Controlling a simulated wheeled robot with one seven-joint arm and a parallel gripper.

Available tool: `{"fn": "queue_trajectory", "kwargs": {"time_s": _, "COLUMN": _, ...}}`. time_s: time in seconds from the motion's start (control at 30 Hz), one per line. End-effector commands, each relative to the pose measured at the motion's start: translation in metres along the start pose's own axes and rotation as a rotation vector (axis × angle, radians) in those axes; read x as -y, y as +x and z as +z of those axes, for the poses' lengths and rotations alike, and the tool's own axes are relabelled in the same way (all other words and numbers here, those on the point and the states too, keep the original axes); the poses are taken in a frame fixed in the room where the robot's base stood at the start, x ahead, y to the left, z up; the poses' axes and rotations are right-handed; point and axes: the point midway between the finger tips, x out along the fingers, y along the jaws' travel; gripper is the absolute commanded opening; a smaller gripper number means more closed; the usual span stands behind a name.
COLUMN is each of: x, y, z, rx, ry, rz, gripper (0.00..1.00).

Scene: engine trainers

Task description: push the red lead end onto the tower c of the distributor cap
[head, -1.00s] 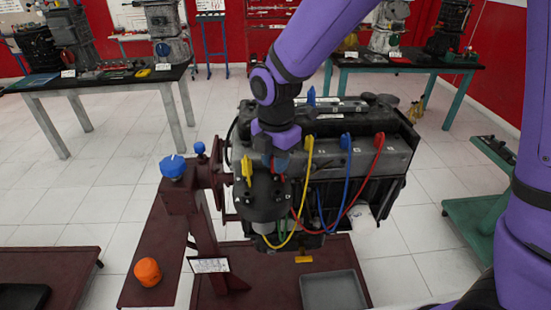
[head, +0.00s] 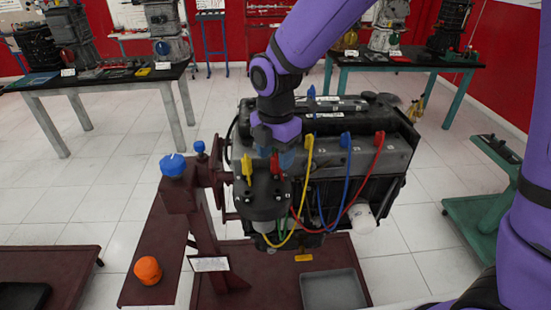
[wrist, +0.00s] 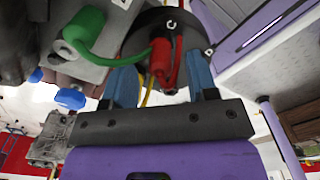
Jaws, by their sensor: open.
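The distributor cap (head: 262,196) is dark and round, at the engine's left end; it also shows in the wrist view (wrist: 143,38). A letter C is marked on it there, just above the red lead end (wrist: 160,56). In the head view, the red lead end (head: 274,165) stands at the cap's top. I cannot tell whether it is fully down on tower c. My gripper (head: 277,157) is over the cap. In the wrist view, its two blue fingers (wrist: 160,70) are apart, on either side of the red end, with gaps visible.
Yellow (head: 308,150), blue (head: 347,160) and red (head: 377,150) leads loop in front of the engine. A green boot (wrist: 85,28) is close to the left finger. A maroon stand (head: 205,230) with a blue knob (head: 172,165) is left of the cap.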

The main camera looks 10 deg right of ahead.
Motion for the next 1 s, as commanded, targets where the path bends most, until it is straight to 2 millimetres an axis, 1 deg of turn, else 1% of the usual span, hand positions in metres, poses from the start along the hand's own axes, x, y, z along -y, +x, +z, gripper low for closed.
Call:
{"fn": "queue_trajectory", "kwargs": {"time_s": 0.03, "x": 0.000, "y": -0.010, "z": 0.001, "rx": 0.001, "ry": 0.001, "rz": 0.004, "gripper": 0.53}}
{"fn": "queue_trajectory", "kwargs": {"time_s": 0.3, "x": 0.000, "y": -0.060, "z": 0.001, "rx": 0.001, "ry": 0.001, "rz": 0.003, "gripper": 0.53}}
{"fn": "queue_trajectory", "kwargs": {"time_s": 0.4, "x": 0.000, "y": -0.074, "z": 0.000, "rx": 0.001, "ry": 0.001, "rz": 0.002, "gripper": 0.53}}
{"fn": "queue_trajectory", "kwargs": {"time_s": 0.5, "x": 0.000, "y": -0.084, "z": 0.000, "rx": 0.001, "ry": 0.001, "rz": 0.001, "gripper": 0.53}}
{"fn": "queue_trajectory", "kwargs": {"time_s": 0.67, "x": 0.004, "y": -0.095, "z": 0.003, "rx": 0.005, "ry": 0.032, "rz": 0.007, "gripper": 0.53}}
{"fn": "queue_trajectory", "kwargs": {"time_s": 0.77, "x": 0.018, "y": -0.106, "z": 0.012, "rx": 0.017, "ry": 0.137, "rz": 0.027, "gripper": 0.53}}
{"fn": "queue_trajectory", "kwargs": {"time_s": 0.83, "x": 0.034, "y": -0.118, "z": 0.021, "rx": 0.028, "ry": 0.259, "rz": 0.053, "gripper": 0.53}}
{"fn": "queue_trajectory", "kwargs": {"time_s": 0.97, "x": 0.071, "y": -0.141, "z": 0.038, "rx": 0.043, "ry": 0.541, "rz": 0.112, "gripper": 0.53}}
{"fn": "queue_trajectory", "kwargs": {"time_s": 1.0, "x": 0.084, "y": -0.147, "z": 0.043, "rx": 0.045, "ry": 0.629, "rz": 0.131, "gripper": 0.53}}
